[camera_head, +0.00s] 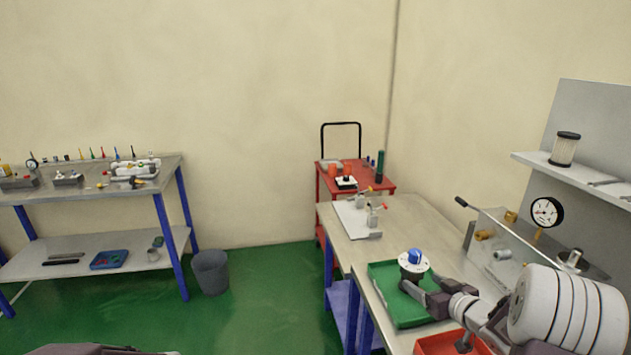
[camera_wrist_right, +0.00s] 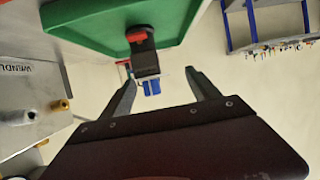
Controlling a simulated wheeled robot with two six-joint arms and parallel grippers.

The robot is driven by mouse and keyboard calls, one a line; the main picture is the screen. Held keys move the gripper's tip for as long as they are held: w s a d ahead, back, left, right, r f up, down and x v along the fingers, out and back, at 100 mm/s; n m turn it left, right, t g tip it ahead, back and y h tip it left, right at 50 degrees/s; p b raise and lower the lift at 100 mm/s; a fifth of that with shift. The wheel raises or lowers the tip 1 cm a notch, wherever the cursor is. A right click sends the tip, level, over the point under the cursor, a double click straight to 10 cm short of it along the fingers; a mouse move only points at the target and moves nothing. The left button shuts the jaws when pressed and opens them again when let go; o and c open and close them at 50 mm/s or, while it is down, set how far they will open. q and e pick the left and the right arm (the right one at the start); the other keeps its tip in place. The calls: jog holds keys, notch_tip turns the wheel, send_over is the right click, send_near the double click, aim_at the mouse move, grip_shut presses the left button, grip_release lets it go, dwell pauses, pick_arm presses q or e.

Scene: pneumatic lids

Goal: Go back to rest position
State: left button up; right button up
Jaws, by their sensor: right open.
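My right gripper (camera_head: 424,284) reaches in over the front of the green tray (camera_head: 385,287) on the right workbench, its jaws open. In the right wrist view the open jaws (camera_wrist_right: 163,88) show spread apart. A round white flange with a blue knob (camera_head: 414,257) appears just beyond the fingertips in the head view. In the wrist view a dark block with a red part (camera_wrist_right: 142,50) shows against the green tray (camera_wrist_right: 90,15), with a blue piece beyond it; contact cannot be told. A dark part of my left arm shows at the head view's bottom left edge; its jaws cannot be made out.
A red tray (camera_head: 432,346) lies nearer on the bench. A red cart (camera_head: 388,186), bin (camera_head: 211,272) and left table (camera_head: 165,168) are farther off. Green floor between is clear.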

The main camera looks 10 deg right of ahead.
jog(key=a+r+n+g+y, duration=0.1)
jog(key=a+r, duration=0.2)
jog(key=a, duration=1.5)
jog(key=s+f+m+g+h, duration=0.1)
jog(key=s+f+g, duration=0.4)
jog(key=s, duration=0.6)
jog(key=s+f+m+g+h, duration=0.1)
jog(key=s+f+g, duration=0.5)
jog(key=s, duration=0.6)
jog(key=shift+s+f+m, duration=0.25)
jog(key=shift+f+m, duration=0.15)
jog(key=shift+f, duration=0.3)
